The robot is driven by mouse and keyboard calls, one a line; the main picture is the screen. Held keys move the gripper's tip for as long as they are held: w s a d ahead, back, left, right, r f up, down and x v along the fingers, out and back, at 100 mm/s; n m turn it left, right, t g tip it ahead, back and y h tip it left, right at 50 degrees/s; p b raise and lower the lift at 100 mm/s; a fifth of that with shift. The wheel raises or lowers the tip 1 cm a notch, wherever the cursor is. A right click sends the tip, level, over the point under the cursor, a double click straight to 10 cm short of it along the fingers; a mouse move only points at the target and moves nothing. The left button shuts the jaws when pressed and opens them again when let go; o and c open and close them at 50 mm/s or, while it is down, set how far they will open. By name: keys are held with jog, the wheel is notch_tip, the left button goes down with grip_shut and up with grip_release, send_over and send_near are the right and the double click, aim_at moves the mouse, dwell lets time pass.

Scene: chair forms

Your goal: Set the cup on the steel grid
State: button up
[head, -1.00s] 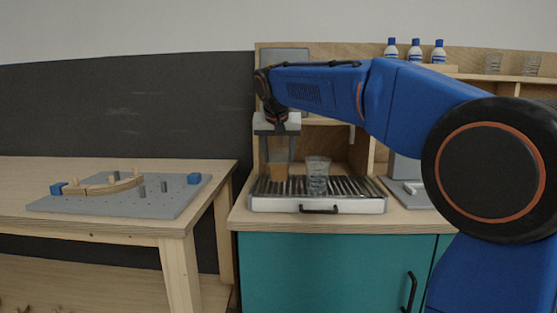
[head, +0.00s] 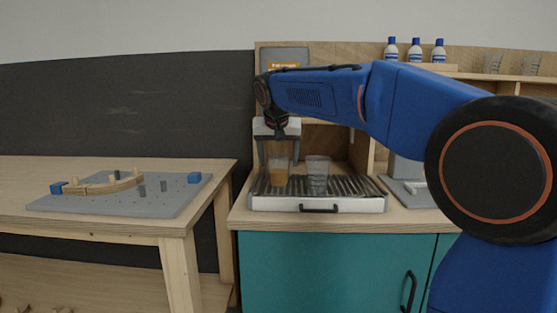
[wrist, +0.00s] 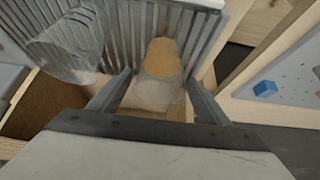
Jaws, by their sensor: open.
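The cup (head: 278,177) is clear with amber contents. It appears to stand upright on the left part of the steel grid (head: 348,186). My gripper (head: 277,160) points down over it and is open, with one finger on each side of the cup. In the wrist view the cup (wrist: 161,72) sits between the two fingers (wrist: 160,80), with gaps beside it. The grid's bars (wrist: 127,30) show behind it. The fingers partly hide the cup in the head view.
A clear ribbed glass (head: 317,176) stands on the grid right of the cup; it also shows in the wrist view (wrist: 66,47). A back panel and shelf with white bottles (head: 415,50) rise behind. A table with a grey pegboard (head: 120,202) is at left.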

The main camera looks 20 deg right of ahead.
jog(key=v, duration=1.2)
jog(key=s+d+f+n+y, duration=0.1)
jog(key=s+d+f, duration=0.3)
jog(key=s+f, duration=1.4)
jog(key=s+d+f+n+g+y, duration=0.1)
jog(key=s+d+f, duration=0.3)
jog(key=s+f, duration=1.4)
jog(key=shift+d+f+n, duration=0.35)
jog(key=shift+d+n, duration=0.05)
jog(key=shift+n, duration=0.4)
jog(key=shift+s, duration=0.1)
